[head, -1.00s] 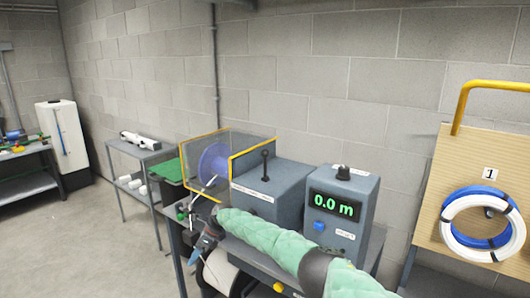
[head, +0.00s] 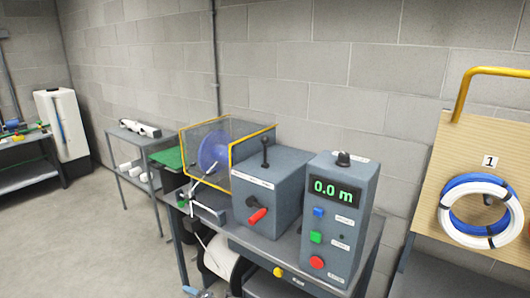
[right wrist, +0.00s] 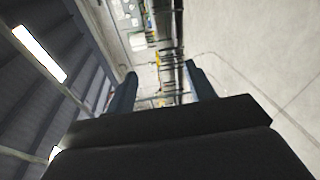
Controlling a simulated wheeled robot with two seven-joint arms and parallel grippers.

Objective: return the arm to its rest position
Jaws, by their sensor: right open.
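My right gripper (right wrist: 160,72) shows in the right wrist view with its two dark fingers spread apart and nothing between them. The green-sleeved right arm is out of the head view, apart perhaps from a small blue-grey piece at the bottom edge that I cannot identify. My left gripper is not in view. The drive box (head: 268,195), with a black lever on top and a red handle on its front, stands on the bench. The control box (head: 337,215) beside it reads 0.0 m.
A blue reel (head: 214,152) sits behind a yellow-edged clear guard. A white roll (head: 222,258) hangs below the bench. At right, a wooden board (head: 455,165) holds blue and white cable coils (head: 468,240). A grey side table (head: 140,137) stands at left. The floor at left is clear.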

